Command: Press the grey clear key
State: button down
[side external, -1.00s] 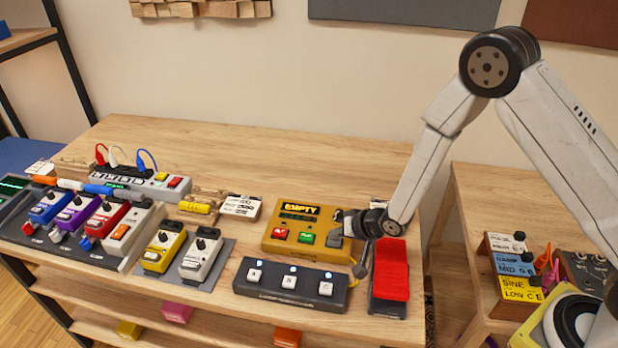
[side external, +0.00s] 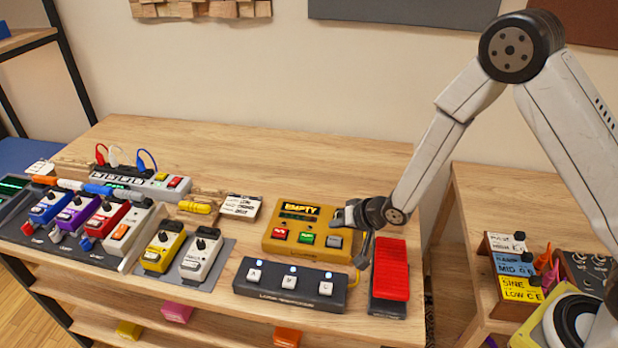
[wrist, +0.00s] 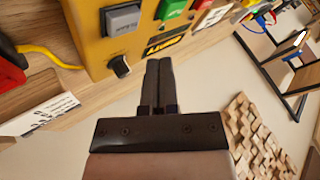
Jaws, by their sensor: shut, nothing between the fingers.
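The grey key (side external: 334,241) is the rightmost of three keys on the yellow box (side external: 270,246), beside a green and a red key. In the wrist view the grey key (wrist: 122,20) is in full sight at the upper left, clear of the fingers. My gripper (side external: 340,217) is above the back right corner of the yellow box, above and behind the grey key and apart from it. In the wrist view my gripper (wrist: 158,65) is shut with nothing between its fingers. The box's sign (side external: 301,208) reads EMPTY.
A dark footswitch unit (side external: 290,284) with three white buttons lies in front of the box. A red-topped pedal (side external: 391,270) stands to the right. A black knob (wrist: 120,66) shows on the box in the wrist view. Several pedals line the table's left. Bare wood lies behind the box.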

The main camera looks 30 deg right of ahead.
aim_at(341, 245)
jog(key=shift+r, duration=1.25)
jog(key=s+d+r+n+g+h, duration=0.1)
jog(key=s+d+r+n+g, duration=0.1)
jog(key=s, duration=0.7)
jog(key=s+d+r+n+g+h, duration=0.2)
jog(key=s+d+r+g, duration=0.2)
jog(key=s+d+r, duration=0.3)
jog(key=s, duration=0.2)
jog(key=shift+s+r+n, duration=0.2)
jog(key=shift+s+n, duration=0.2)
